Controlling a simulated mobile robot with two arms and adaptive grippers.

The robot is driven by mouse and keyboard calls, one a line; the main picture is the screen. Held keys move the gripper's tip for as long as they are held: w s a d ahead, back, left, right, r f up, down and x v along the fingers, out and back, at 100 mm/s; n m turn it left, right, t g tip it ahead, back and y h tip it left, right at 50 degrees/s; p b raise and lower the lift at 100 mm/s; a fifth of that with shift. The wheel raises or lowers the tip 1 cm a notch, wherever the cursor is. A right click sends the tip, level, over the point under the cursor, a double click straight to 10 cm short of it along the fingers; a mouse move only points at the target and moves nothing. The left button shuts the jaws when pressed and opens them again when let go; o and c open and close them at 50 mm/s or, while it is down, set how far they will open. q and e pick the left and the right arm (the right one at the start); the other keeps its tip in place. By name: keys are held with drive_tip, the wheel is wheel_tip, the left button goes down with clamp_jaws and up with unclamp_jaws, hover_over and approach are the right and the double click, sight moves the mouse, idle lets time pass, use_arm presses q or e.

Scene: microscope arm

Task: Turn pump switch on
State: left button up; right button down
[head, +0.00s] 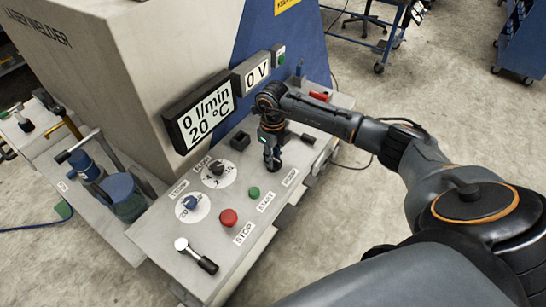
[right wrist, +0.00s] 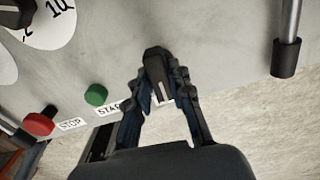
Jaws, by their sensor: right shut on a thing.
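The pump switch (right wrist: 156,62) is a black knob on the grey panel, seen between my right fingers in the right wrist view. My right gripper (head: 272,166) reaches down to the panel near the PUMP label (head: 289,178) in the head view, where its fingers hide the switch. In the right wrist view the right gripper (right wrist: 161,84) is shut on the switch, one finger on each side. The label below the switch is mostly covered there. The display (head: 205,110) reads 0 l/min and 20 °C. My left gripper is not in view.
A green START button (head: 254,192) and a red STOP button (head: 228,217) lie left of the gripper. Two dials with round white scales, a black dial knob (head: 217,168) and a blue one (head: 191,202), stand farther left. A metal lever (head: 197,256) is at the front.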

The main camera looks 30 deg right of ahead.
drive_tip(key=m+b, duration=0.1)
drive_tip(key=m, duration=0.3)
drive_tip(key=m+b, duration=0.1)
drive_tip(key=m, duration=0.3)
drive_tip(key=shift+m, duration=0.3)
drive_tip(key=m+b, duration=0.1)
drive_tip(key=m, duration=0.3)
drive_tip(key=shift+m, duration=2.2)
drive_tip(key=shift+r, duration=0.1)
drive_tip(key=c, duration=1.2)
unclamp_jaws()
